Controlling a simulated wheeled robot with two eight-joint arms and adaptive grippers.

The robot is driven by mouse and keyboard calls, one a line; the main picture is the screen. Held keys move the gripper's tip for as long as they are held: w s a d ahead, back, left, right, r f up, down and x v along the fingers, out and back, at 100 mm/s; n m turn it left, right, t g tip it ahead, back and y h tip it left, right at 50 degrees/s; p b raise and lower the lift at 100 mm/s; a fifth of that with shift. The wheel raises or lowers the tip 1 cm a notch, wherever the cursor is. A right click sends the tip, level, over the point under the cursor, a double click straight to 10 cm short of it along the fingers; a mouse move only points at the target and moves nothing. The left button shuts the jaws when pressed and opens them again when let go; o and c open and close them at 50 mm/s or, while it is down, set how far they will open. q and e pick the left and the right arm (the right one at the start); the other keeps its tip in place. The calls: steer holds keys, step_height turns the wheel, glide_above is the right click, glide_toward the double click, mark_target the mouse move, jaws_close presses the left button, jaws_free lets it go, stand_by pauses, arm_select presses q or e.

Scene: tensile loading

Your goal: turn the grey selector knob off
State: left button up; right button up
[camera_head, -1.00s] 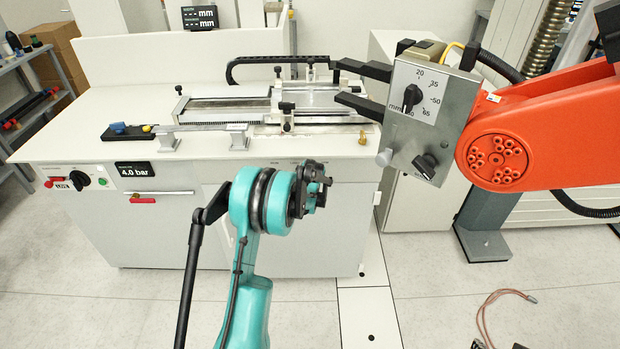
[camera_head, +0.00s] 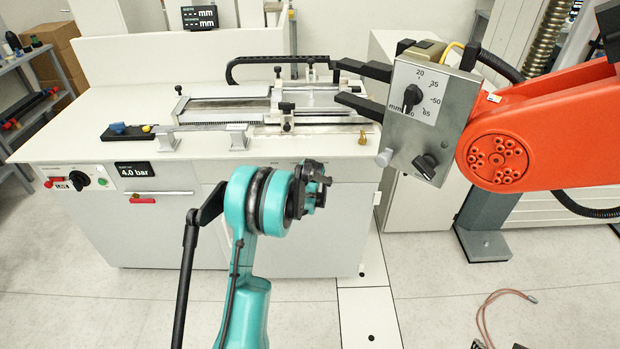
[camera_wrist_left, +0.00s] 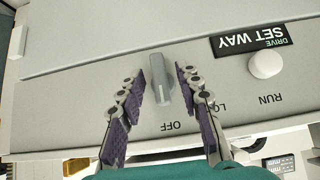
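The grey selector knob (camera_wrist_left: 161,84) is an elongated grip on a pale panel in the left wrist view. The words OFF, RUN and a partly covered word starting with LO appear upside down around it. My left gripper (camera_wrist_left: 160,82) is open, with one purple-padded finger on each side of the knob. Small gaps seem to show between pads and knob; contact is unclear. In the head view my left gripper (camera_head: 318,186) is at the end of the teal arm, at the bench front. The knob cannot be made out there. My right gripper is not seen.
A white button (camera_wrist_left: 267,64) and a black DRIVE SET WAY label (camera_wrist_left: 250,40) are to the knob's right. An orange arm (camera_head: 540,130) carries a grey dial box (camera_head: 428,130) at right. The bench (camera_head: 90,135) has a 4.0 bar display (camera_head: 137,169).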

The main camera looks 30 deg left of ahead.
arm_select(q)
steer(key=v, duration=1)
steer(key=shift+s+r, duration=0.15)
steer(key=shift+s, duration=0.1)
steer(key=s+d+r+m+h, duration=0.25)
steer(key=s+d+r, duration=0.55)
steer(key=s+d, duration=0.5)
steer(key=s+d+f+m+h, duration=0.1)
steer(key=s+d+m, duration=0.1)
steer(key=s+d, duration=0.3)
steer(key=s+d+f+m+h, duration=0.1)
steer(key=s+d, duration=0.4)
steer(key=s, duration=0.8)
steer(key=shift+s+d+f+m, duration=0.25)
steer(key=shift+f+m, duration=0.1)
steer(key=shift+m, duration=0.1)
